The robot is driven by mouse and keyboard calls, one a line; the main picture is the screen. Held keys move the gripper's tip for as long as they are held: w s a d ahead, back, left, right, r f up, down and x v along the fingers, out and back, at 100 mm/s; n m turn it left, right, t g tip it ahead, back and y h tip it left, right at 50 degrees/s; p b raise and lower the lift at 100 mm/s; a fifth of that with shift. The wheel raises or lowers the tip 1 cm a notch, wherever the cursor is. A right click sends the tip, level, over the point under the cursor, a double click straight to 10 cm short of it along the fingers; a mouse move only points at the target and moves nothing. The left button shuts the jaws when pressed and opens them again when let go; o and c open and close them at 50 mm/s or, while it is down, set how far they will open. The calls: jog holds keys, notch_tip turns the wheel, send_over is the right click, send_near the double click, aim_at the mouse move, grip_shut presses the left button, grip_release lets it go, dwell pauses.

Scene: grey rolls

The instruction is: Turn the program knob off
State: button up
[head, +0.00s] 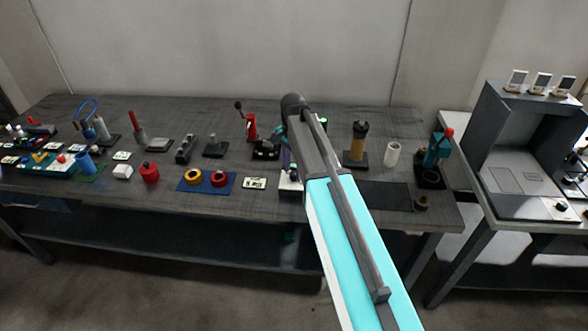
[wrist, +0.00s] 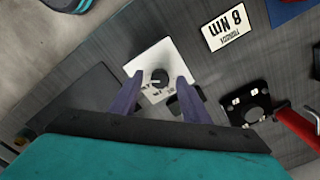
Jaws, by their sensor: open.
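A small white box with a round black knob (wrist: 159,76) on top shows in the wrist view. The knob has a pale pointer mark, and small printing sits beside it on the box. My gripper (wrist: 159,82) is open, its two purple fingers apart on either side of the knob, with a gap to it on both sides. In the head view the white box (head: 290,185) is partly hidden by my arm, and the knob cannot be made out there. Another black knob (head: 561,207) is on the grey machine at the right.
An "8 Nm" label (wrist: 228,27) lies beside the box. A black device with a red handle (wrist: 297,128) stands nearby. A blue mat with rolls (head: 206,182) is left of the box, a dark mat (head: 385,196) right. The grey machine (head: 515,140) stands on a separate table.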

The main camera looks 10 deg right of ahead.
jog(key=shift+f, duration=0.4)
jog(key=c, duration=1.1)
jog(key=shift+o, duration=0.2)
